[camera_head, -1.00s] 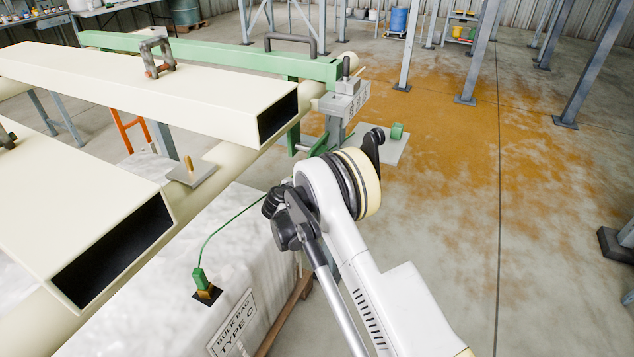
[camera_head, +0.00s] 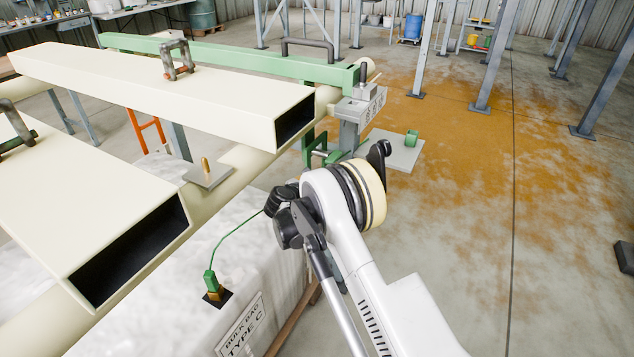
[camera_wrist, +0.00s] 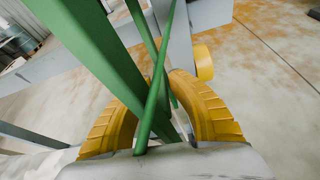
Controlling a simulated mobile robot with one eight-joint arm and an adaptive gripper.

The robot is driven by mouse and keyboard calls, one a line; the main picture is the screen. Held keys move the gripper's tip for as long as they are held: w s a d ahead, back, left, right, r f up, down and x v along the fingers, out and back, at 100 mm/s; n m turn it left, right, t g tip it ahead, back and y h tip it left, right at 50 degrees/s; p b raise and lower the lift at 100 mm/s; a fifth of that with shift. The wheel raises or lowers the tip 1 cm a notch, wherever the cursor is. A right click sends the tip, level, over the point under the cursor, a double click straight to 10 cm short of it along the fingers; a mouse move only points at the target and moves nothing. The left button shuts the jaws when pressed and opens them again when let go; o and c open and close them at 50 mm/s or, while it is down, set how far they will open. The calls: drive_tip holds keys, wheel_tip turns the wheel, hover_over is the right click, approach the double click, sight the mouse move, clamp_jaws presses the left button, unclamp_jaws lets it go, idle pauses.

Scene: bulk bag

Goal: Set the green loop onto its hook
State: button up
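Green bands, which I take for the green loop (camera_wrist: 100,60), run between my gripper's yellow fingers (camera_wrist: 160,88) in the wrist view. The fingertips lie close together, with green between them. A thinner green strand crosses in front of the palm. In the head view my gripper is hidden behind my wrist, and green parts (camera_head: 315,150) show beyond it by a grey bracket (camera_head: 360,110) at the beam's end. I cannot clearly make out the hook. The white bulk bag (camera_head: 262,265) is below left, with a green clip (camera_head: 210,282) and a thin green cord leading towards my wrist.
Cream box beams (camera_head: 150,85) and a green beam (camera_head: 230,58) lie left and beyond my arm. A plate with a brass peg (camera_head: 207,172) sits on the cream pipe. Another plate (camera_head: 395,152) carries a green piece.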

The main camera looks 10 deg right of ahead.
drive_tip(key=shift+o, duration=0.9)
drive_tip(key=shift+w, duration=0.1)
drive_tip(key=v, duration=1.2)
